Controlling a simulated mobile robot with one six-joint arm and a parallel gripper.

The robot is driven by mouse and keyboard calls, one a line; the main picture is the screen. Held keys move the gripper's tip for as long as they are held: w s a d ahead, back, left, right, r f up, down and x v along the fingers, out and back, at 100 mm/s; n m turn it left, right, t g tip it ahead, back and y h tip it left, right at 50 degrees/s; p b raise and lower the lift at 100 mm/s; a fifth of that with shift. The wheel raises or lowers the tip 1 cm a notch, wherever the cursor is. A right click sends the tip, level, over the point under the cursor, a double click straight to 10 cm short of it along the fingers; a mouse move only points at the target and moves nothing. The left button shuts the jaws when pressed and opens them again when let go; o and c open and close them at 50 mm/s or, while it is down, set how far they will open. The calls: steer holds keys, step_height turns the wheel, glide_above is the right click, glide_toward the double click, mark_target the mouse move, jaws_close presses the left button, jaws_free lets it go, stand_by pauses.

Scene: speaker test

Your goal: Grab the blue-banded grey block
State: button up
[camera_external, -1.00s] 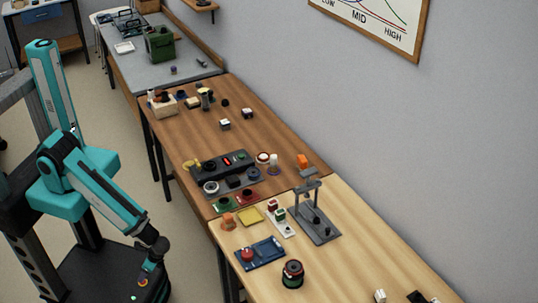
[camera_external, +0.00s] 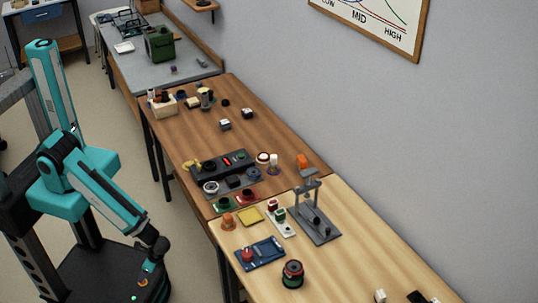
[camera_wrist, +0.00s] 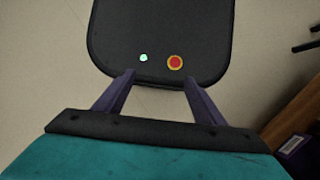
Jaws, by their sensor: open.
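Two small pale blocks with dark parts lie on the brown table in the external view, a nearer block (camera_external: 225,125) and a farther block (camera_external: 248,113). They are too small for me to tell whether either is the grey block with the blue band. My gripper (camera_wrist: 159,77) is open and empty in the wrist view, its two dark fingers spread over my own base. In the external view my arm hangs low at the left, beside the tables and well apart from both blocks. The wrist view shows no such block.
The brown table (camera_external: 270,128) also holds a control panel (camera_external: 222,170), a light wooden box (camera_external: 164,108) and small parts. The pale table (camera_external: 360,255) nearer the camera carries a grey stand (camera_external: 315,222), a blue board (camera_external: 260,254) and a dark round part (camera_external: 292,273).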

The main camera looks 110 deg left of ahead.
steer(key=shift+c, duration=1)
